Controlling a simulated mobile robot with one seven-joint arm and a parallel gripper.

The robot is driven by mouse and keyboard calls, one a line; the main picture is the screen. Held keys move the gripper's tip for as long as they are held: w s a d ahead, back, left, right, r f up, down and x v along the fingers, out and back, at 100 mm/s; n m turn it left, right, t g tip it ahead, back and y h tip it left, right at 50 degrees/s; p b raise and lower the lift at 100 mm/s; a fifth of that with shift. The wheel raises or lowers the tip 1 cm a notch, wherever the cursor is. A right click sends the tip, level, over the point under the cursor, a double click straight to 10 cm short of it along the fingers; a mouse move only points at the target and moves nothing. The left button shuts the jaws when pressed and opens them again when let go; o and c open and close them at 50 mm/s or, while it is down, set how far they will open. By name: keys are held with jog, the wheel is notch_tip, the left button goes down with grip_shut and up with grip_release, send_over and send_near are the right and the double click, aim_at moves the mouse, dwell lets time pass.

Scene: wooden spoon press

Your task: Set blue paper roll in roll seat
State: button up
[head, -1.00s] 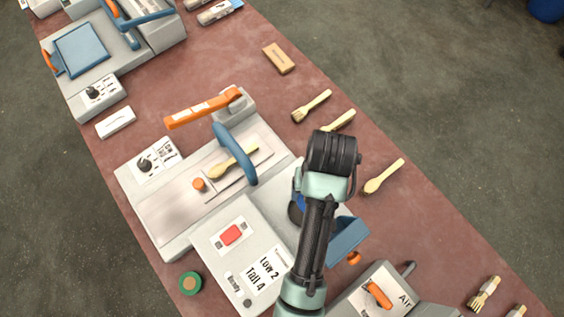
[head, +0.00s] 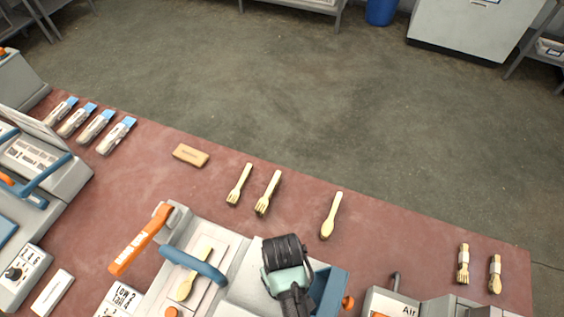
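I cannot make out a blue paper roll or a roll seat for certain in the head view. The press (head: 228,254), a pale grey machine with an orange lever (head: 142,240) and a blue curved handle (head: 194,265), stands at the bottom centre. A wooden spoon (head: 193,275) lies on its bed. A blue bin-like part (head: 330,289) is at its right side. My arm's black and pale green link covers part of the machine. My gripper does not show, so its state and anything in it are hidden.
Wooden forks (head: 268,193) and a spoon (head: 333,216) lie along the table's far edge, beside a tan block (head: 191,155). Several packs with blue ends (head: 117,136) lie at left. Another grey machine (head: 60,180) stands at left; an "Air" unit (head: 400,303) at bottom right.

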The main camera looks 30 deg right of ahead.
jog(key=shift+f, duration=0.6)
